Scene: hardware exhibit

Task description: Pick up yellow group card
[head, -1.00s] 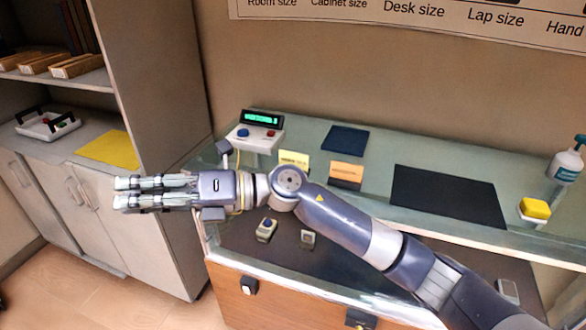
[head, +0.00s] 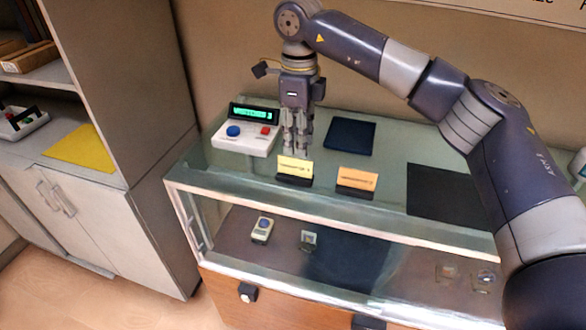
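The yellow group card (head: 295,167) stands in a dark holder on the glass counter top, left of an orange card (head: 357,179) in a similar holder. My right gripper (head: 298,150) points down just above and behind the yellow card. Its fingers look close together, and whether there is a gap between the tips is unclear. I see nothing held in it, and the card still sits in its holder. Whether the fingertips touch the card cannot be told. My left gripper is not in view.
A white console (head: 243,141) with blue and red buttons and a green display stands left of the gripper. A dark blue pad (head: 350,136) and a black mat (head: 446,211) lie to the right. A shelf unit with a yellow sheet (head: 82,149) stands at the left.

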